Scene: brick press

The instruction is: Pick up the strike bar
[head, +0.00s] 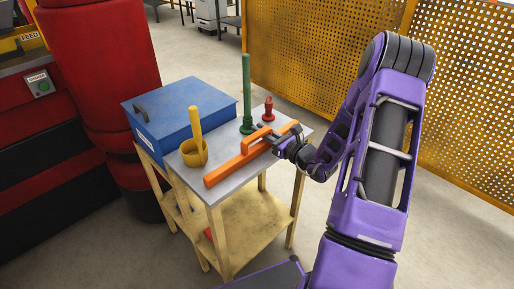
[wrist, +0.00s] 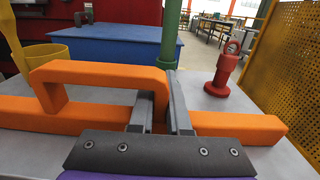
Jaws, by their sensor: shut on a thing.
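The strike bar is a long orange bar (head: 228,168) with a raised loop handle, lying across the top of the small table in the head view. In the wrist view the strike bar (wrist: 50,118) spans the picture from left to right. My gripper (head: 268,134) reaches it from the right. In the wrist view my gripper (wrist: 160,105) has its fingers on either side of the right upright of the loop handle and is shut on it. The bar looks to be at table height; whether it touches the top cannot be told.
On the table (head: 222,191) stand a yellow cup with a yellow rod (head: 195,152), a green post (head: 247,95) and a red knobbed piece (head: 268,108). A blue box (head: 180,115) is at the left. A yellow perforated fence (head: 320,60) runs behind.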

